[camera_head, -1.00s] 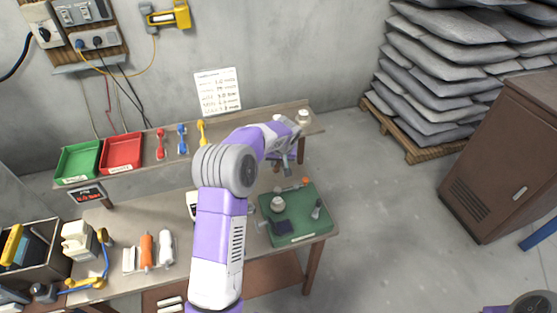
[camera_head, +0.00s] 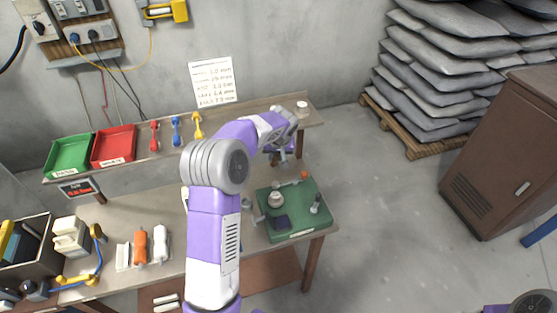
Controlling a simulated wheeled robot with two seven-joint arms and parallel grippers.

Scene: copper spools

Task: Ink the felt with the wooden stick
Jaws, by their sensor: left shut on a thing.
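My left gripper (camera_head: 283,157) is above the far edge of the green mat (camera_head: 305,228), near the back of the workbench. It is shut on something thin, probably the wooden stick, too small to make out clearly. A dark square pad (camera_head: 280,222), which may be the felt, lies on the near left part of the mat. A round pale container (camera_head: 275,196) stands behind it. A small dark upright item (camera_head: 316,206) stands at the mat's right. A thin item with an orange end (camera_head: 304,175) lies at its far edge. My right gripper is out of view.
A raised shelf behind holds a green bin (camera_head: 70,154), a red bin (camera_head: 113,145), several coloured tools and a white jar (camera_head: 302,108). My left arm hides the bench middle.

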